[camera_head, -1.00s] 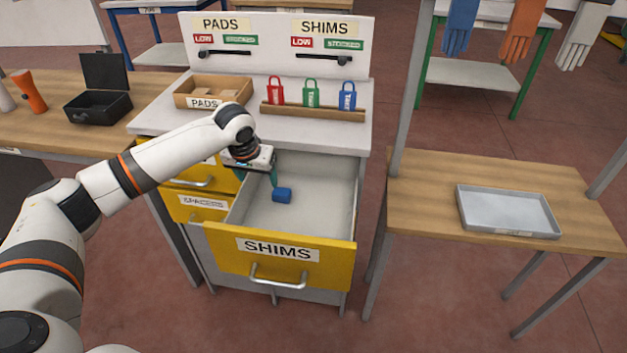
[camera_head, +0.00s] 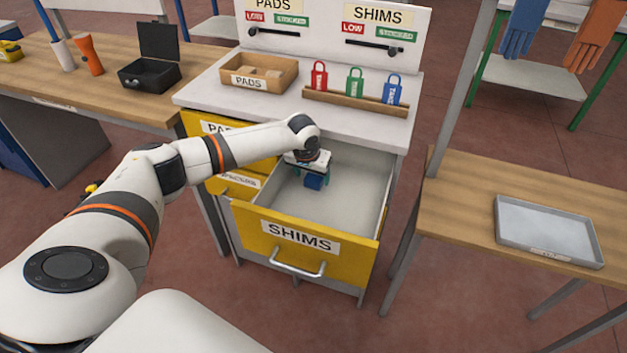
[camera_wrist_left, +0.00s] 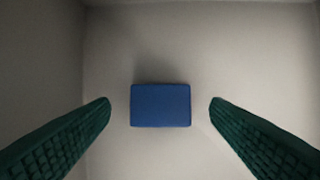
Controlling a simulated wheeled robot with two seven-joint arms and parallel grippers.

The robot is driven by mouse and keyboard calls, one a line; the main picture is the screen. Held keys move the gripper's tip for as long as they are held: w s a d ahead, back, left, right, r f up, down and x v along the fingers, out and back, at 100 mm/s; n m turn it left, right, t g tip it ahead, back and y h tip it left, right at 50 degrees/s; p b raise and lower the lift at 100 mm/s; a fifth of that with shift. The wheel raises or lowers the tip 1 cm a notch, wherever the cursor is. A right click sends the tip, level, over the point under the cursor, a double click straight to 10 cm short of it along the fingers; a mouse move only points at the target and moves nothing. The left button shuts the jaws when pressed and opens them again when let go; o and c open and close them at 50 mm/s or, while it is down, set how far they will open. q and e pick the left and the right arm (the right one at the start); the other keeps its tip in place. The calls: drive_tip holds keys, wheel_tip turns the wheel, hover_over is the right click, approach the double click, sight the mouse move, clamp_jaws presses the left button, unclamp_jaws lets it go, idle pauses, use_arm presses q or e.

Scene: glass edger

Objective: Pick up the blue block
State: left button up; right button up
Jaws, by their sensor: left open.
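The blue block (camera_head: 314,182) lies on the floor of the open drawer labelled SHIMS (camera_head: 352,205). In the left wrist view the blue block (camera_wrist_left: 160,105) sits centred between my left gripper's two green fingers, with a gap on both sides. My left gripper (camera_head: 312,175) is open and reaches down into the drawer, right over the block. It partly hides the block in the head view. In the left wrist view the left gripper (camera_wrist_left: 160,108) holds nothing. My right gripper is not in view.
Drawer walls surround the left gripper. Above stands the cabinet top with a PADS box (camera_head: 258,85) and a wooden rack (camera_head: 355,108) holding red, green and blue tags. A grey tray (camera_head: 549,228) lies on the right table. A black open case (camera_head: 150,76) stands on the left bench.

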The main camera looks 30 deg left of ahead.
use_arm(q)
drive_tip(key=shift+x, duration=1.1)
drive_tip(key=shift+c, duration=0.2)
drive_tip(key=c, duration=1)
drive_tip(key=shift+r, duration=0.15)
